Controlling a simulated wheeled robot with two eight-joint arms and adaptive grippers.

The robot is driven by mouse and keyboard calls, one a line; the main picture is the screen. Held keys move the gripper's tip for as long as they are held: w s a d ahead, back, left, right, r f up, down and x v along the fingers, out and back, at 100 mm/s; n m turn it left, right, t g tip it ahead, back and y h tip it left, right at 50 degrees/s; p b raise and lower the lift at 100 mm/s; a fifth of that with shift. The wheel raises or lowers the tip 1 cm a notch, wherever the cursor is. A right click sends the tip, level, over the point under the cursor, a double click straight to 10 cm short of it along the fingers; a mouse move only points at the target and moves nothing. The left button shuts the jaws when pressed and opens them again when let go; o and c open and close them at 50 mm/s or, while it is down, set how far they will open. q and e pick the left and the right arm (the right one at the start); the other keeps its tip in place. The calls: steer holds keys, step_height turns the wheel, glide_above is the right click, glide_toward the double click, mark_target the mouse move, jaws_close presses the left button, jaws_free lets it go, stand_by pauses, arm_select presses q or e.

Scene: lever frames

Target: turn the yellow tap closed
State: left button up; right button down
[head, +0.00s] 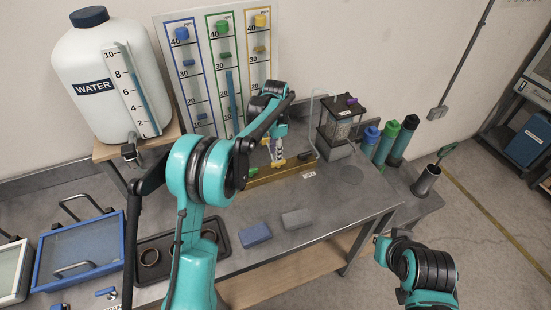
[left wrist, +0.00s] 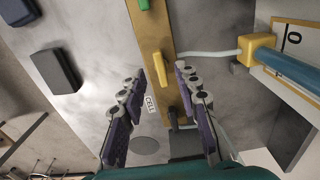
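The yellow tap shows in the left wrist view as a yellow lever (left wrist: 161,70) on a tan bar (left wrist: 158,18), lying nearly along the bar. In the head view the yellow tap (head: 278,162) is a small patch at my left fingertips, mostly hidden by them. My left gripper (left wrist: 160,73) is open, with one finger on each side of the lever. Gaps show between the lever and both fingers, so nothing is held. It also shows in the head view (head: 276,150), over the bar. My right arm is at the lower right; I cannot make out its gripper.
A green tap (left wrist: 144,4) sits farther along the bar. A board with blue, green and yellow gauge columns (head: 204,32) stands behind. A caged jar (head: 341,122) stands right of the bar. Blue and grey blocks (head: 255,234) lie on the bench front. A water tank (head: 95,60) is at left.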

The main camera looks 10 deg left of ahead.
arm_select(q)
step_height(320, 180, up, 8)
steer(key=shift+f, duration=0.15)
stand_by(0.3)
steer(key=shift+s, duration=0.1)
steer(key=s+a+r+n+t+b, duration=0.1)
steer(key=s+r+n+t+b, duration=0.15)
steer(key=s, duration=0.65)
steer(key=s+a+r+n+t+b, duration=0.15)
steer(key=s+n, duration=0.25)
steer(key=s, duration=0.5)
steer(key=s+f+n+t, duration=0.1)
steer(key=s+f+n, duration=0.1)
steer(key=s+f, duration=0.2)
steer(key=s+f+n+t+b, duration=0.1)
steer(key=s+f+n+t, duration=0.1)
steer(key=s, duration=0.7)
steer(key=shift+s+a+f+n, duration=0.35)
steer(key=shift+f+n, duration=0.1)
steer(key=shift+f, duration=0.75)
